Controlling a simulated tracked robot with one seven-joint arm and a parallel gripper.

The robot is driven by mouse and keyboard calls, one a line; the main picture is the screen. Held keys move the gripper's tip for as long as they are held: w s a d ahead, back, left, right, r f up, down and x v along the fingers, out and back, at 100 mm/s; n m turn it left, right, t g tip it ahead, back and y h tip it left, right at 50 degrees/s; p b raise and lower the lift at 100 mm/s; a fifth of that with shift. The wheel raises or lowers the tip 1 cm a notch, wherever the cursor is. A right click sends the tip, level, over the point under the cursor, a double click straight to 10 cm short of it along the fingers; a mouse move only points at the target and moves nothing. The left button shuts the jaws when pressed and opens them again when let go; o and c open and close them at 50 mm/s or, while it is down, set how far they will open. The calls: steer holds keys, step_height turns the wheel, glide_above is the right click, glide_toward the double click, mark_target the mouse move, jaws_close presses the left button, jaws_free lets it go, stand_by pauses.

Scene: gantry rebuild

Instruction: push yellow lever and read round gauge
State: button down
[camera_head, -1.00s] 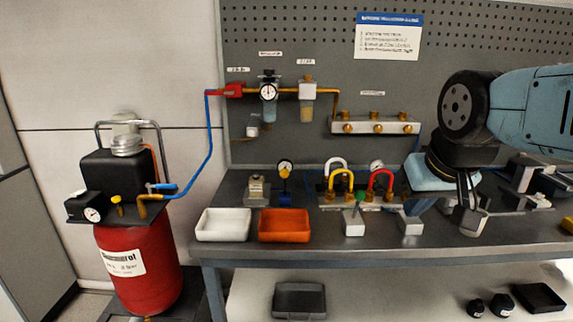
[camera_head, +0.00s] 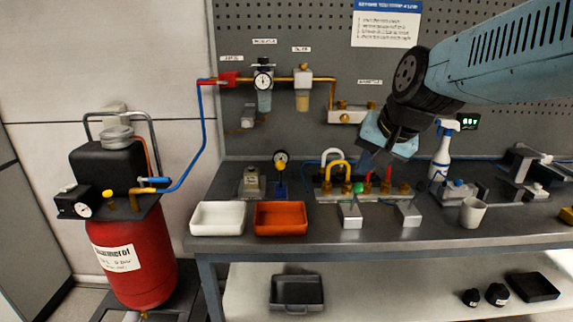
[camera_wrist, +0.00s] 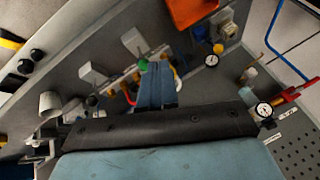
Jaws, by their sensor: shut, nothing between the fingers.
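My gripper (camera_head: 366,165) is shut and empty above the hose manifold at the middle of the bench. In the wrist view its blue fingers (camera_wrist: 157,72) are together and cover part of the manifold. A small yellow knob or lever (camera_head: 107,193) sits on the compressor at left, beside a round white gauge (camera_head: 82,209). Another round gauge (camera_head: 263,81) is on the wall regulator; it also shows in the wrist view (camera_wrist: 263,109). A third gauge (camera_head: 280,156) stands on the bench behind the orange tray. No needle reading is legible. My gripper is far from the compressor.
A white tray (camera_head: 217,232) and an orange tray (camera_head: 280,232) lie at the bench's front left. A white cup (camera_head: 472,214) and spray bottle (camera_head: 441,150) stand at right. A blue hose (camera_head: 207,140) links compressor and wall.

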steer(key=w+a+f+m+y, duration=0.1)
steer(key=w+a+f+m, duration=0.3)
steer(key=w+a, duration=0.3)
steer(key=w+a+f+m+y, duration=0.1)
steer(key=w+a+f+m, duration=0.2)
steer(key=w, duration=1.4)
steer(key=shift+w+a+f+m+t, duration=0.15)
steer(key=shift+a+f+m+t, duration=0.25)
steer(key=shift+a+f, duration=1.75)
steer(key=shift+d+f, duration=0.1)
